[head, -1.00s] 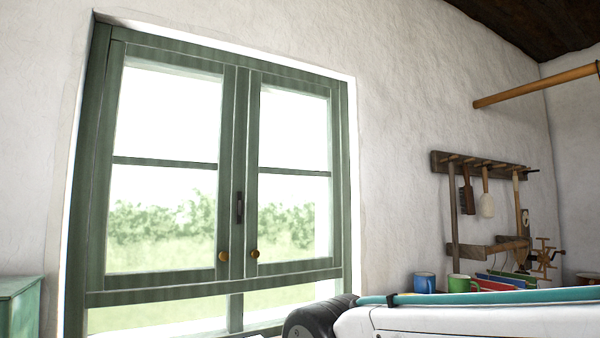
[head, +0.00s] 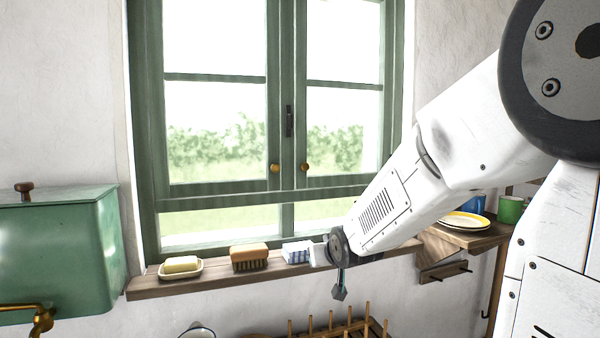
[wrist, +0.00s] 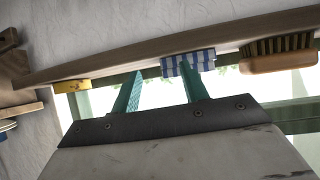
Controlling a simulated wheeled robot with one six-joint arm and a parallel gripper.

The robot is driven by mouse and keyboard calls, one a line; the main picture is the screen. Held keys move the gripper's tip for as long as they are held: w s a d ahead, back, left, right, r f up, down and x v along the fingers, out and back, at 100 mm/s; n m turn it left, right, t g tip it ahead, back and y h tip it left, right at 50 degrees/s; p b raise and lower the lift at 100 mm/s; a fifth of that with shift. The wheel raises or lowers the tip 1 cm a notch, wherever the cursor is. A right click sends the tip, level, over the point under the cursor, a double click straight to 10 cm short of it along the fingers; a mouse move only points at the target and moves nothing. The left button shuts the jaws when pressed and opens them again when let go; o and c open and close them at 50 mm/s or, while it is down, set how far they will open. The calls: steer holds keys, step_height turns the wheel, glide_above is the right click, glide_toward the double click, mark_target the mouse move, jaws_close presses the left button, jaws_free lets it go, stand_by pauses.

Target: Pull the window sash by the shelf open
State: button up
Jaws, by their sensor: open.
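The green window has two closed sashes. The right sash (head: 344,95), nearer the wooden shelf (head: 465,235), has a brass knob (head: 305,168) at its lower left corner. The left sash (head: 215,100) has its own knob (head: 275,168), and a dark handle (head: 289,120) sits on the middle post. My gripper (wrist: 160,66) is open and empty, its two teal fingers apart in the wrist view. In the head view my arm reaches in from the right and ends low in front of the window sill, below and right of the knobs. The arm covers the window's lower right corner.
The sill (head: 215,278) holds a soap dish (head: 181,268), a brush (head: 249,258) and a checked cloth (head: 297,251). The wrist view also shows a yellow block (wrist: 72,86). A green tank (head: 60,245) is at left, a peg rack (head: 345,328) below. Space before the sashes is clear.

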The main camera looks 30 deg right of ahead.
steer(key=w+r+t, duration=0.1)
steer(key=w+d+r+t, duration=0.1)
steer(key=w+r, duration=0.1)
steer(key=w+d+r+t, duration=0.1)
steer(key=r+t, duration=0.1)
steer(key=shift+w+d+h, duration=0.2)
steer(key=shift+w+h, duration=0.1)
steer(key=shift+w, duration=0.05)
step_height(320, 180, up, 4)
steer(key=w+f+t, duration=0.1)
steer(key=t, duration=0.1)
steer(key=n+t, duration=0.1)
steer(key=t, duration=0.4)
glide_toward(305, 167)
steer(key=w, duration=0.1)
steer(key=x, duration=0.7)
steer(key=shift+d+r, duration=0.15)
steer(key=shift+c, duration=0.3)
jaws_close()
